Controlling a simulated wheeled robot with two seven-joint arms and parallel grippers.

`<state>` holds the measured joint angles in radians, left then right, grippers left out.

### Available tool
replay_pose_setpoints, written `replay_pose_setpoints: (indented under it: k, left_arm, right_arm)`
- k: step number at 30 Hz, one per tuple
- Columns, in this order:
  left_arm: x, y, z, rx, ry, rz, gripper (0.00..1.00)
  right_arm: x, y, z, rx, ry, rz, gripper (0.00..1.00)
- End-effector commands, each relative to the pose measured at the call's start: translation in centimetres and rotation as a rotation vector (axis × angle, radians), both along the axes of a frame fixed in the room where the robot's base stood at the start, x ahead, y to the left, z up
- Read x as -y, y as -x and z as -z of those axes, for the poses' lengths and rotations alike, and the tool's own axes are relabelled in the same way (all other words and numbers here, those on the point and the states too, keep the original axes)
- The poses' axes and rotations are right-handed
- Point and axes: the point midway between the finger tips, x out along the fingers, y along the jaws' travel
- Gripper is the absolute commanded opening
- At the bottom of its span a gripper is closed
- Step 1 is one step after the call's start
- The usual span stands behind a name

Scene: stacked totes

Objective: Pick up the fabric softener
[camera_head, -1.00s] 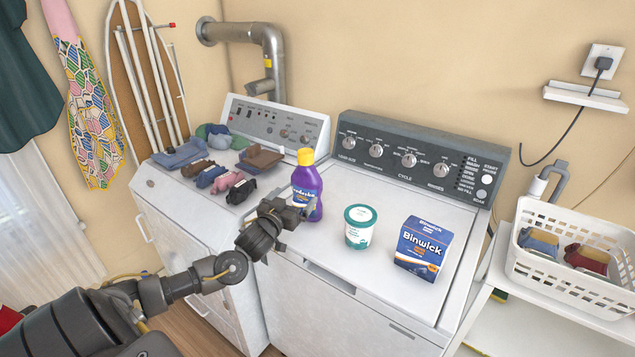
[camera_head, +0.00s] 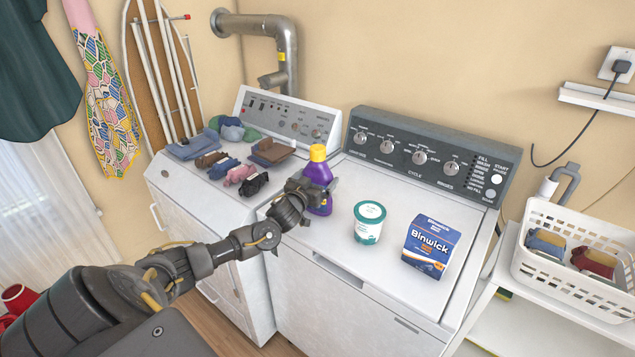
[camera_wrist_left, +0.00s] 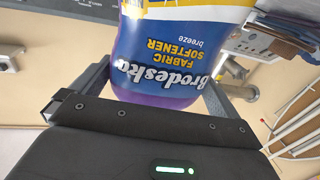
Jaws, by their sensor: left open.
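The fabric softener (camera_head: 319,171) is a purple bottle with a yellow cap. It stands upright on the left part of the washer top (camera_head: 340,237). My left gripper (camera_head: 314,189) is at the bottle, covering part of its lower left side. In the left wrist view the bottle (camera_wrist_left: 165,55) appears upside down, with its "Fabric Softener" label close up between the open fingers. I cannot tell whether the fingers touch it. My right gripper is not in view.
A white tub with a teal lid (camera_head: 368,224) and a blue Binwick box (camera_head: 430,246) stand right of the bottle. Folded clothes and socks (camera_head: 238,172) lie on the left machine. A white basket (camera_head: 560,275) stands at the right.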

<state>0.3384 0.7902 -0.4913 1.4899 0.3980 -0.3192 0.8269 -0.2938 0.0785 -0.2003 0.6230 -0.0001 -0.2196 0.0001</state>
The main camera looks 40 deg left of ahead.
Motion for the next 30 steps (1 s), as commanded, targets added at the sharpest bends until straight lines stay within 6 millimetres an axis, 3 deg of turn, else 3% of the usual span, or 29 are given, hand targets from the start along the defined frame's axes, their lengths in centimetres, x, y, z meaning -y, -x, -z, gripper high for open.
replay_pose_setpoints:
  k: [1,6,16,27,30]
  left_arm:
    - [-0.2,-0.7,-0.6,0.001,0.0,-0.002,1.0]
    - [-0.5,-2.4,-0.2,0.0,0.0,0.0,1.0]
    - [-0.6,-2.8,0.0,-0.001,0.0,0.001,0.99]
    - [-0.6,-2.7,0.0,-0.001,-0.001,0.0,0.5]
    - [-0.6,-2.8,-0.4,0.006,0.0,-0.001,0.41]
  right_arm:
    - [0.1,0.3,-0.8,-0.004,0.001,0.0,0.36]
    - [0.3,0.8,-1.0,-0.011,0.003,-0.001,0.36]
    - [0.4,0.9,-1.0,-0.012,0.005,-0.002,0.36]
    - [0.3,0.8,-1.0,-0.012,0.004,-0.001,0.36]
    - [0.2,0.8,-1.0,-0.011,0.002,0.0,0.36]
